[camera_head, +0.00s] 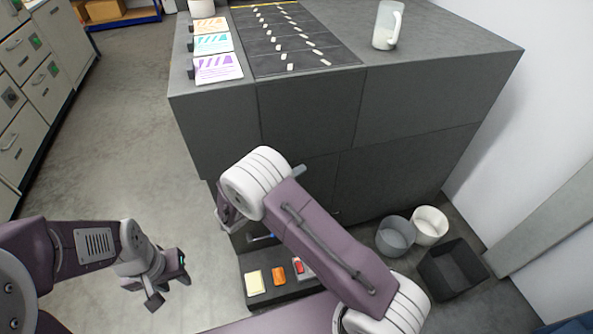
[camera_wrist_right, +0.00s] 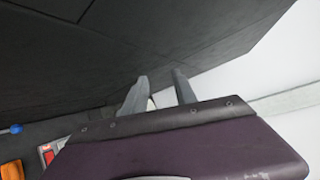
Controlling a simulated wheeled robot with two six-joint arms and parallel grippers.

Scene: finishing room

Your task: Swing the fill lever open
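A small blue-ended part (camera_head: 261,238), which may be the fill lever, shows low at the front of the dark counter (camera_head: 310,108), partly behind my right arm. It also shows as a blue knob (camera_wrist_right: 15,129) at the left edge of the right wrist view. How far it is swung cannot be told. My right gripper (camera_wrist_right: 160,84) has its two fingers apart, nothing clearly between them, near the counter's dark face. In the head view my right arm hides it. My left gripper (camera_head: 171,287) is open and empty over the floor, left of the low dark tray.
The low dark tray (camera_head: 270,300) holds yellow, orange and red pieces. Two round bins (camera_head: 394,236) and a black box (camera_head: 452,268) stand at the right by the wall. A jug (camera_head: 386,25) and coloured cards (camera_head: 215,68) are on the counter. Floor at left is clear.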

